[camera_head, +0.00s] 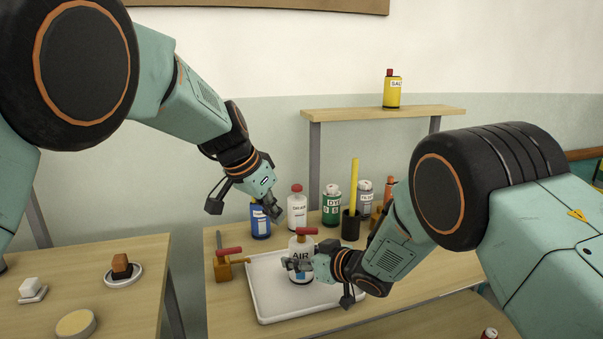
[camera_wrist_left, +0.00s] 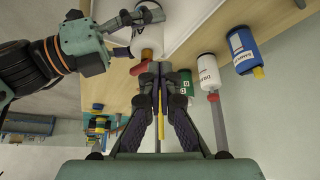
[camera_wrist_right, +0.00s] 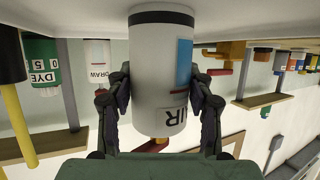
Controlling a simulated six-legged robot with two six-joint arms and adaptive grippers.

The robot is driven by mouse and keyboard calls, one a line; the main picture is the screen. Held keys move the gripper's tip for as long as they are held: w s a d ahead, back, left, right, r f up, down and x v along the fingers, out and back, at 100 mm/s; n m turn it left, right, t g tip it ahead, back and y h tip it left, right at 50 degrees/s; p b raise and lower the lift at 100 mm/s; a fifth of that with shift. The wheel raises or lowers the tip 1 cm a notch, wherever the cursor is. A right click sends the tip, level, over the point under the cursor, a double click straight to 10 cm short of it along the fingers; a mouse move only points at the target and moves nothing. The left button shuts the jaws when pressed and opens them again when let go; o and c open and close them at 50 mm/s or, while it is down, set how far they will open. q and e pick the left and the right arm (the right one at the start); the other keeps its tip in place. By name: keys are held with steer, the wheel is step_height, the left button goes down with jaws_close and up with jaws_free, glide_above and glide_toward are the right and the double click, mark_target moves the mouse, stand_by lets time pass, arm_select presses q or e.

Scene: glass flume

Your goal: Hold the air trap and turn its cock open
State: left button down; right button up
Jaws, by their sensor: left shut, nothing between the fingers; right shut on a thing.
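The air trap (camera_head: 301,246) is a white bottle labelled AIR with a red cock handle (camera_head: 306,231) on top. It stands upright at the white tray (camera_head: 262,290). My right gripper (camera_head: 300,264) is shut around its body from the right. In the right wrist view the trap (camera_wrist_right: 160,60) sits between both fingers, with part of the red cock (camera_wrist_right: 151,146) visible beyond it. My left gripper (camera_head: 272,208) is shut and empty, above and left of the cock. In the left wrist view its closed fingertips (camera_wrist_left: 154,75) are close to the red cock (camera_wrist_left: 139,68); I cannot tell whether they touch.
Behind the tray stand a blue bottle (camera_head: 260,222), a white bottle (camera_head: 297,208), a green dye bottle (camera_head: 331,206) and a black cup (camera_head: 350,226) with a yellow rod. An orange block with a red handle (camera_head: 224,268) stands left of the tray. The tray's front is clear.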

arm_select(q)
step_height(320, 180, down, 4)
steer(key=shift+a+r, duration=0.1)
steer(key=shift+w+d, duration=0.25)
steer(key=shift+d, duration=0.3)
stand_by(1.3)
steer(key=shift+s+d, duration=0.6)
steer(key=shift+s, duration=0.15)
stand_by(0.3)
steer(key=shift+s+d, duration=0.4)
steer(key=shift+d, duration=0.3)
stand_by(0.3)
steer(key=shift+s, duration=0.15)
step_height(320, 180, up, 6)
steer(key=shift+s+r, duration=0.15)
steer(key=shift+s, duration=0.1)
stand_by(0.7)
steer(key=shift+w+a, duration=0.1)
steer(key=shift+a, duration=0.05)
